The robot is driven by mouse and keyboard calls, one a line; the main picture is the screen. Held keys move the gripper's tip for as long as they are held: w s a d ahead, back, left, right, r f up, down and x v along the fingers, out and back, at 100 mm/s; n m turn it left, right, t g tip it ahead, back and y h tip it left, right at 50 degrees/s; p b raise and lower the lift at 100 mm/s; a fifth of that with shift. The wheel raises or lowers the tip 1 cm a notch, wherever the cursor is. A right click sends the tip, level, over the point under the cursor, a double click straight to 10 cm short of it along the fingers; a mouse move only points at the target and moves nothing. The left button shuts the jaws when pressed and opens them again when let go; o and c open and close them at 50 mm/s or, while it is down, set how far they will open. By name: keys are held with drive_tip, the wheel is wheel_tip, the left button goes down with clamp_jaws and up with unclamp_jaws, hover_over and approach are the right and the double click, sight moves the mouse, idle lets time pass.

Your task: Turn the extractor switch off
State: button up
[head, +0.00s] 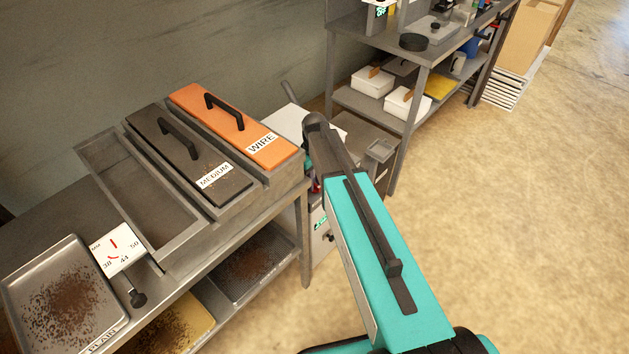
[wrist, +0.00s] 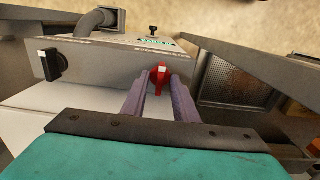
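In the wrist view a red switch knob (wrist: 159,76) with a pale mark sits on the front of a grey metal unit (wrist: 100,62). A black knob (wrist: 52,65) with a pale mark is on the same unit to the left. I cannot read which one is labelled for the extractor. My gripper (wrist: 159,84) is open, with one finger on each side of the red knob. Small gaps seem to show; contact cannot be told. In the head view my arm hides the gripper and most of the unit (head: 322,240).
A bench on the left holds a tray with brown residue (head: 68,300), a grey MEDIUM box lid (head: 185,155) and an orange WIRE lid (head: 235,125). A steel shelf unit (head: 375,105) stands behind. Open floor (head: 530,210) lies to the right.

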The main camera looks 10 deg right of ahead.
clamp_jaws()
drive_tip(key=shift+n, duration=0.3)
drive_tip(key=n+p, duration=0.1)
drive_tip(key=n, duration=0.2)
drive_tip(key=shift+a, duration=0.1)
drive_tip(key=n, duration=0.3)
drive_tip(key=shift+n, duration=0.4)
drive_tip(key=n+p, duration=0.1)
drive_tip(key=n, duration=0.9)
drive_tip(key=shift+n, duration=0.3)
